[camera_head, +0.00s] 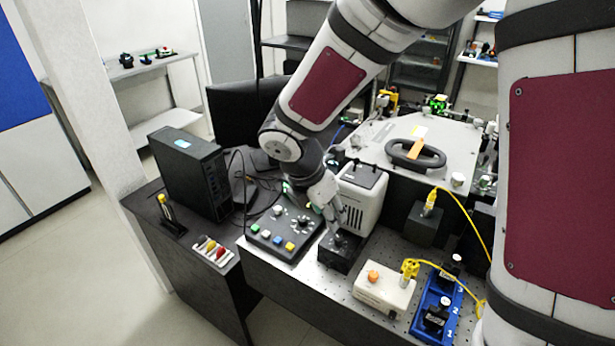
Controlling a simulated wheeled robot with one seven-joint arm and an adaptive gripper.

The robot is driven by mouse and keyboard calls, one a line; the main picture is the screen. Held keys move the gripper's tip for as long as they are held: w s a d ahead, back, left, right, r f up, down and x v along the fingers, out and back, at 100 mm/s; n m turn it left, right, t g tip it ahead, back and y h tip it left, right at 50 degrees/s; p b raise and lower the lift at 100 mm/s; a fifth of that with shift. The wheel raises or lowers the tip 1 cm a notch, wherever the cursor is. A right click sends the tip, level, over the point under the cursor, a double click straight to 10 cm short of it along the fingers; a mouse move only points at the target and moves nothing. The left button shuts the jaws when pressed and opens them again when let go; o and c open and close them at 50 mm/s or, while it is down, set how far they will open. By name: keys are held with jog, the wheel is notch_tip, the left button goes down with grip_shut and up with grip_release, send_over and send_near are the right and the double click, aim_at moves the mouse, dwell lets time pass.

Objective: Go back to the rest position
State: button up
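My arm reaches down from the top of the head view over the spectrometer bench. My gripper (337,232) points down at a small black box (343,253) in front of a white boxy device (362,200). Its fingertips are at or just above the top of that box. I cannot tell whether they touch it or whether they hold anything. The finger gap is too small to make out.
A control panel (284,233) with coloured buttons lies left of the gripper. A cream box (384,292) with an orange knob and a blue numbered rack (437,308) stand to the right, with yellow cables. A black computer tower (190,172) stands on the left desk.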

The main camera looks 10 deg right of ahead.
jog(key=s+d+r+m, duration=0.5)
jog(key=s+r+m, duration=0.3)
jog(key=r+m, duration=0.3)
jog(key=s+r+m+t+y, duration=0.3)
jog(key=s+r+m, duration=0.4)
jog(key=s+m, duration=0.4)
jog(key=shift+a+m+y, duration=0.3)
jog(key=shift+m+y, duration=0.2)
jog(key=shift+m, duration=0.5)
